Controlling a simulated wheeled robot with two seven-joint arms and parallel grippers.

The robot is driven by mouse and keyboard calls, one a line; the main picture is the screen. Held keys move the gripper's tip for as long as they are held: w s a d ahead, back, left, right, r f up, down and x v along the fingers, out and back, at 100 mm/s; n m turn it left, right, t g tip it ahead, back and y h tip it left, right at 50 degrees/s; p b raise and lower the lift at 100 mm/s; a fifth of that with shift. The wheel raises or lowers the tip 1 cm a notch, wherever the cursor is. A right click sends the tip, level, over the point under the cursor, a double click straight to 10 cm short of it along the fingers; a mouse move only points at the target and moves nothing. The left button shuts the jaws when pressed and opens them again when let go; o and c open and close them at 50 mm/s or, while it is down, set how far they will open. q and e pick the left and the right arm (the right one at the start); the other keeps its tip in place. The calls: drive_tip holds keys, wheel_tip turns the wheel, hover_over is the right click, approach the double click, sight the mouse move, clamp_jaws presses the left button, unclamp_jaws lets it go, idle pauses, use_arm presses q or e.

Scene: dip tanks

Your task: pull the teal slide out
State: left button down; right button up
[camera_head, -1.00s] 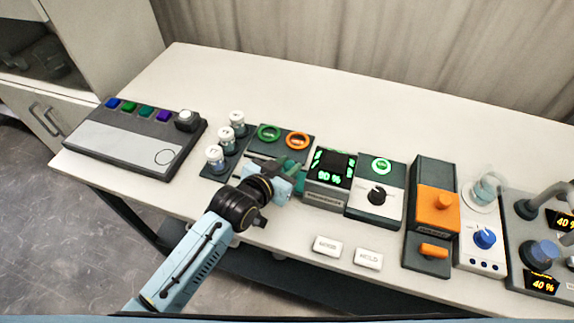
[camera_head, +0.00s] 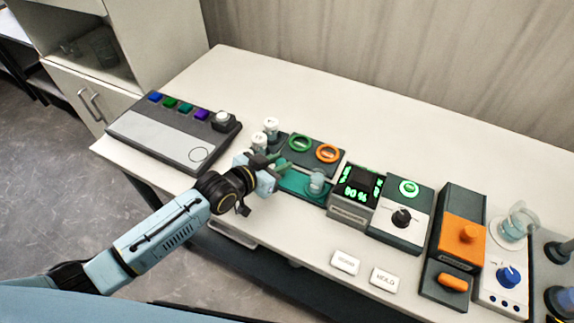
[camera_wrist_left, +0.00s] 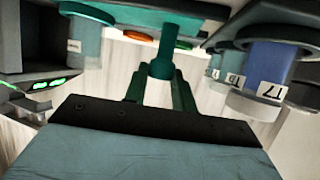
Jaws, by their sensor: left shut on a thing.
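The teal slide (camera_head: 296,183) lies between the vials and the display box in the head view, with a clear cup (camera_head: 317,182) standing on its right part. My left gripper (camera_head: 277,172) is at the slide's left end and partly covers it. In the left wrist view, its fingers (camera_wrist_left: 160,85) are shut on the teal knob (camera_wrist_left: 162,58) of the slide. The slide's plate (camera_wrist_left: 130,16) shows above the knob there. My right gripper is in neither view.
Capped vials (camera_head: 259,141) stand close to the gripper; their labels show in the left wrist view. The display box (camera_head: 355,194) reads 80 % on the right. Green (camera_head: 300,143) and orange (camera_head: 327,153) rings lie behind the slide. Two white labels (camera_head: 345,262) lie in front.

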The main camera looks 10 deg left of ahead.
use_arm(q)
drive_tip(key=shift+w+a, duration=0.1)
drive_tip(key=shift+a, duration=0.15)
drive_tip(key=c, duration=1.1)
unclamp_jaws()
drive_tip(key=shift+a, duration=0.1)
drive_tip(key=shift+c, duration=0.2)
drive_tip(key=p+v, duration=0.1)
drive_tip(key=v, duration=1.2)
drive_tip(key=shift+r, duration=0.15)
